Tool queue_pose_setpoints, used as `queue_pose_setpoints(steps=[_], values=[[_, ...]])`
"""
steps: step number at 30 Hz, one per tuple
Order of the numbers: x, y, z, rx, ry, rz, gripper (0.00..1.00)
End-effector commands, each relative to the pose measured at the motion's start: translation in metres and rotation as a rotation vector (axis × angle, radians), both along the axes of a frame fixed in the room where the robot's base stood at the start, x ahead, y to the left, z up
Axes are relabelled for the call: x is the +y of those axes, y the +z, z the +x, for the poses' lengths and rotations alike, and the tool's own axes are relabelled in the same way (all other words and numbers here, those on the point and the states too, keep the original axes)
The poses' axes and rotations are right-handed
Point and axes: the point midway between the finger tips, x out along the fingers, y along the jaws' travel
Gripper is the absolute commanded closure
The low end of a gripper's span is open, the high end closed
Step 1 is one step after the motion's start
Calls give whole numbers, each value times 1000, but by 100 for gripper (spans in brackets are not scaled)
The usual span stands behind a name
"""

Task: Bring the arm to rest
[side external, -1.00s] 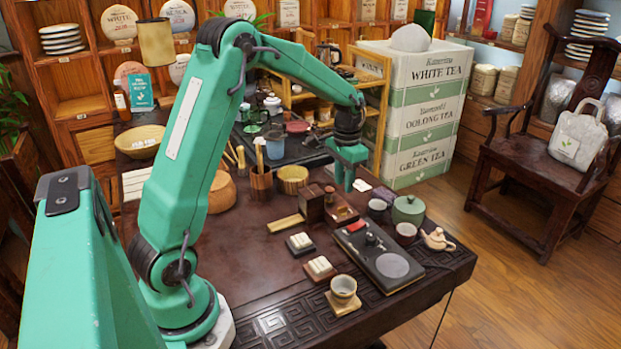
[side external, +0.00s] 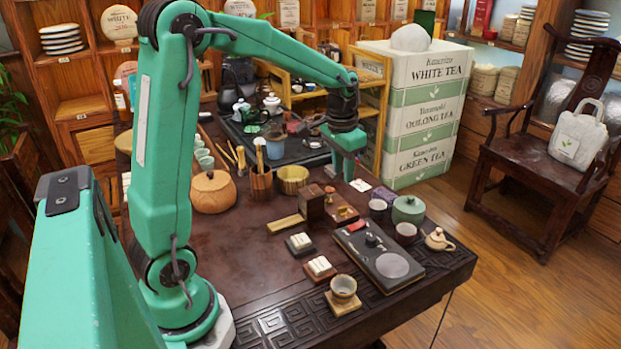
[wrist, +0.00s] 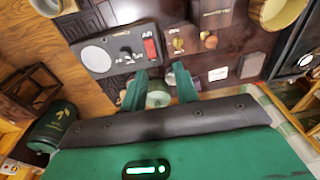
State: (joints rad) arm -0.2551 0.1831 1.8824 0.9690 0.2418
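My green arm reaches over the dark carved tea table (side external: 240,260) from the left. My gripper (side external: 348,172) points down above the table's far side, near the white tea boxes. In the wrist view the two green fingers of my gripper (wrist: 160,82) stand apart.
A black scale (side external: 378,255) with a grey disc lies at the table's right. Small white blocks (side external: 319,265) sit on a stand, and a cup (side external: 343,288) is at the front. Stacked tea boxes (side external: 425,110) rise behind my gripper. The table's left front is clear.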

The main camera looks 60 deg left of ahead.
Motion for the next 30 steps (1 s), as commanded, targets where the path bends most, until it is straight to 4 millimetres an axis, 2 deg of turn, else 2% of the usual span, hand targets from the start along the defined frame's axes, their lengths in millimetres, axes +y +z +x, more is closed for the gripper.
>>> queue_pose_setpoints(steps=[1,6,15,22,30], values=[[-7,9,-7,-19,-4,4,70],[-27,32,-30,-71,-6,11,70],[-58,59,-76,-165,-10,14,70],[-77,70,-113,-237,-13,9,70],[-96,72,-155,-321,-17,-4,70]])
